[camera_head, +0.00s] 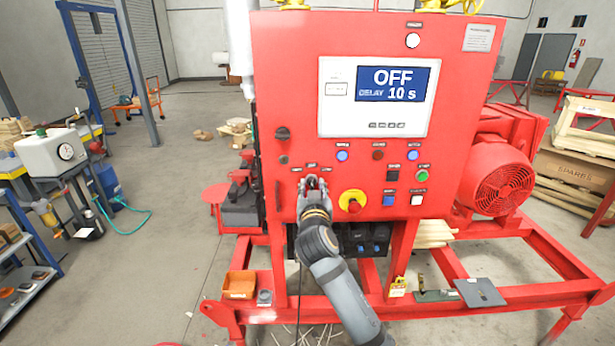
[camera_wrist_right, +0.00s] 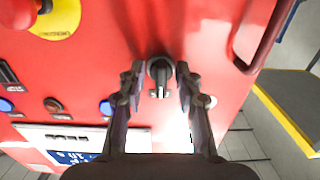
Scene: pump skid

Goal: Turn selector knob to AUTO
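The selector knob (camera_wrist_right: 159,74) is a small dark knob on the red panel, between my right fingertips in the wrist view. Its grip bar looks roughly in line with my fingers. My right gripper (camera_wrist_right: 160,80) is open, one finger on each side of the knob, with a narrow gap to each. The display (camera_head: 393,84) reads OFF, DELAY 10 s. My left gripper is not in view.
A red emergency button on a yellow base (camera_head: 352,201) sits just right of the gripper. Blue, red and green push buttons (camera_head: 423,176) are on the panel. A dark rotary switch (camera_head: 282,133) is up and left. A red handle (camera_wrist_right: 262,40) shows in the wrist view.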

